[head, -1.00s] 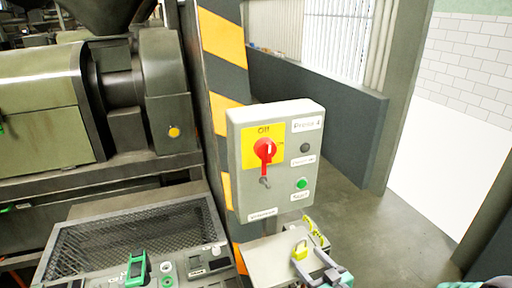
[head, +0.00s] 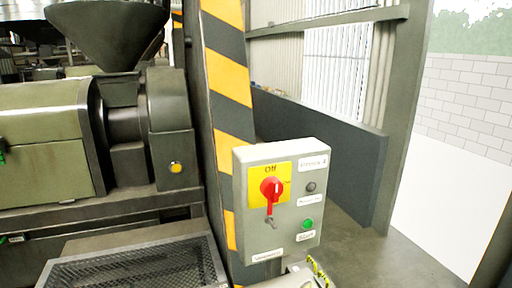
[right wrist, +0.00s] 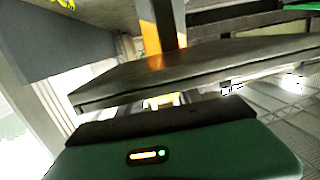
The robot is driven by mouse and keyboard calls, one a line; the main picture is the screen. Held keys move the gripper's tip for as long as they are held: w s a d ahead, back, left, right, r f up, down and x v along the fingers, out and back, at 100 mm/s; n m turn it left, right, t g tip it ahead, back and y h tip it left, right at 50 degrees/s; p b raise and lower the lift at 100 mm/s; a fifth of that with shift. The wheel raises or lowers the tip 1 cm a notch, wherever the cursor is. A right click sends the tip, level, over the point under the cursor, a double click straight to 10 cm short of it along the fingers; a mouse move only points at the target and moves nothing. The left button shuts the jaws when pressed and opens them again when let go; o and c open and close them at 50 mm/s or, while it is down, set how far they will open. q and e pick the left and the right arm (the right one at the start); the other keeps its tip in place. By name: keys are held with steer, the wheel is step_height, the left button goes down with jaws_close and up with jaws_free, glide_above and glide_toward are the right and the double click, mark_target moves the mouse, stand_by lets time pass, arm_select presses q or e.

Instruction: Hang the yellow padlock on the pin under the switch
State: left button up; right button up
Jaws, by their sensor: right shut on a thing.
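The red rotary switch (head: 270,188) sits on a yellow plate on the grey control box (head: 246,215) in the head view. Its handle points down. The small pin (head: 270,223) sticks out just below the switch, and nothing hangs on it. In the right wrist view, my right gripper (right wrist: 160,101) shows its green body below and its finger area partly hidden behind a dark edge. A small yellow patch there fits the yellow padlock (right wrist: 153,102), mostly hidden in the shut jaws. My right gripper is outside the head view. My left gripper is in neither view.
The box also carries a dark button (head: 310,187), a green button (head: 307,224) and labels. A striped post (head: 228,85) stands behind the box. The machine (head: 45,135) fills the left.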

steer(key=shift+s+d+r+p, duration=0.1)
steer(key=shift+r+p, duration=0.3)
steer(key=shift+s+d+r+p, duration=0.25)
steer(key=shift+r+p, duration=0.1)
steer(key=shift+r, duration=0.05)
steer(key=shift+s+d+r+p, duration=0.2)
steer(key=shift+s+r+p, duration=0.05)
steer(key=shift+r+p, duration=0.15)
steer(key=shift+s+d+r+p, duration=0.1)
steer(key=shift+s+r+p, duration=0.25)
steer(key=shift+r+p, duration=0.25)
steer(key=shift+s+r+p, duration=0.35)
steer(key=shift+r+p, duration=0.15)
steer(key=shift+r, duration=0.15)
steer(key=shift+s+r, duration=0.1)
steer(key=shift+d, duration=0.1)
